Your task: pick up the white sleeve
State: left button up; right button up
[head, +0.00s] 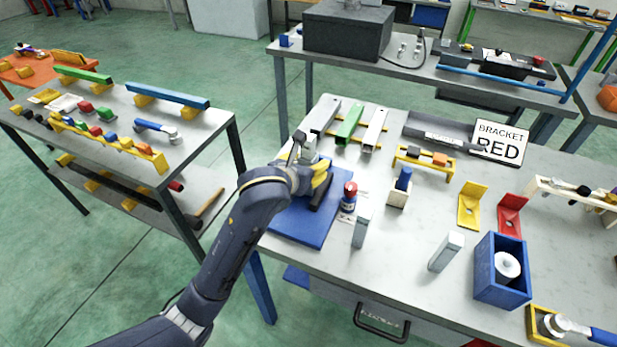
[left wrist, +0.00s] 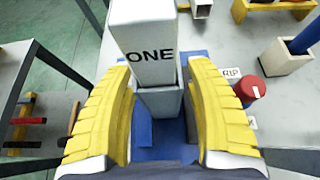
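A white sleeve (left wrist: 155,50) marked "ONE" stands upright in the left wrist view, above a grey square piece (left wrist: 160,103). Whether it sits on or around that piece I cannot tell. In the head view its pale top (head: 308,150) shows behind my left gripper (head: 320,185), which hides most of it. The yellow fingers of the left gripper (left wrist: 160,120) are apart, one on each side of the grey piece, with visible gaps. They are over the blue mat (head: 290,228) at the table's left edge. My right gripper is not in view.
A red-capped bottle (head: 349,196) stands just right of the left gripper, with a grey upright block (head: 361,230) near it. Square tubes (head: 348,125) lie behind. A blue box (head: 502,272) stands front right.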

pick_arm(q)
jog(key=c, duration=1)
grip_shut()
jog(key=shift+r, duration=0.15)
